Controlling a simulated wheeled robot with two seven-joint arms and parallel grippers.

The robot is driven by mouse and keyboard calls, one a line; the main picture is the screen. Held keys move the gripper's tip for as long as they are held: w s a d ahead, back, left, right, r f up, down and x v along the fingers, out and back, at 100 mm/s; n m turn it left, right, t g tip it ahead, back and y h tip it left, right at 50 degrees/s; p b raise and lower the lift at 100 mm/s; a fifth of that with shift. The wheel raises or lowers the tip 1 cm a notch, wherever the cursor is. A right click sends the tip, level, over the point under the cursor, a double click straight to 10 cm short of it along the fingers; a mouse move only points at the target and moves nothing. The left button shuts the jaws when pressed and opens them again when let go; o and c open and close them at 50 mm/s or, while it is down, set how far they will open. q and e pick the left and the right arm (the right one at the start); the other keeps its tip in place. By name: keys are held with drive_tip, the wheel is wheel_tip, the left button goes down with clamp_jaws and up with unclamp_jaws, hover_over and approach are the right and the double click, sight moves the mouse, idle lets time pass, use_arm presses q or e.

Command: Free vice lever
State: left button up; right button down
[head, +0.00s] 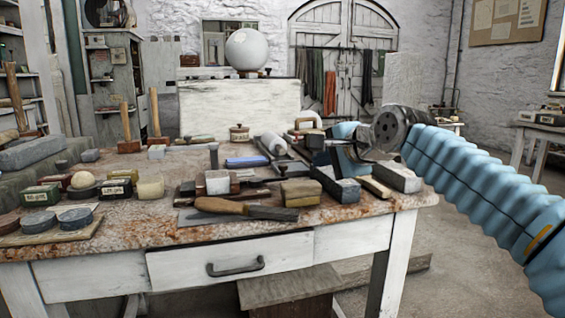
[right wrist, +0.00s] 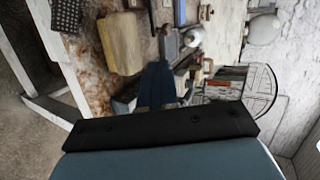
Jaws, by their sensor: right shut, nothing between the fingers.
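My right gripper (head: 314,143) reaches in from the right above the bench's right end. Its dark fingers point left and are shut with nothing between them; in the right wrist view (right wrist: 158,72) they also lie together. Dark metal tools with thin bars (head: 285,163) lie just left of and below it, beside a white roller (head: 273,143). I cannot make out for sure which of these is the vice or its lever; the gripper and wrist hide part of this area. I cannot tell whether the fingers touch anything. My left gripper is not in view.
The workbench (head: 130,232) is crowded. A white sphere (head: 246,49) stands behind. The floor right of the bench is free.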

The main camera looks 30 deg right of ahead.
sight(285, 167)
idle(0.3)
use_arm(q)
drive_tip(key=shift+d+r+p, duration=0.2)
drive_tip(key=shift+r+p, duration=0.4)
use_arm(e)
drive_tip(key=x, duration=0.9)
drive_tip(key=r+x, duration=0.1)
drive_tip(key=x, duration=0.3)
drive_tip(key=shift+w+f, duration=0.1)
drive_tip(key=shift+w, duration=0.55)
